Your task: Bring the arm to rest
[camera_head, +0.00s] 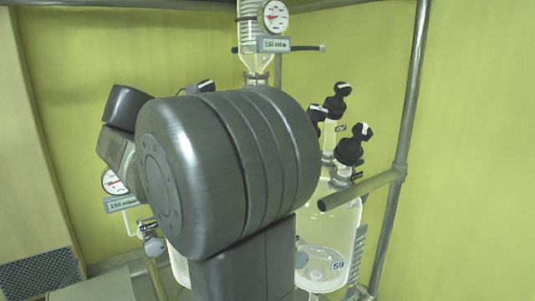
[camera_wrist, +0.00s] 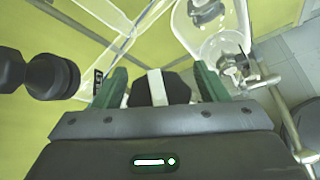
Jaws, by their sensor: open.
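My arm fills the middle of the head view as a large grey rounded joint (camera_head: 230,160), and my gripper is hidden behind it or too unclear to make out there. In the wrist view my gripper (camera_wrist: 157,80) is open, with a green finger on each side. A black knob (camera_wrist: 177,90) with a white stripe shows between the fingers. I cannot tell whether the fingers touch it. Nothing is clamped in the jaws.
Another black knob (camera_wrist: 52,77) is left of the gripper. Glass vessels (camera_head: 350,225) with black-knobbed valves (camera_head: 351,146) stand behind and right of my arm. A gauge (camera_head: 275,16) hangs above. A metal post (camera_head: 405,100) and a stub rail (camera_head: 360,188) are at right.

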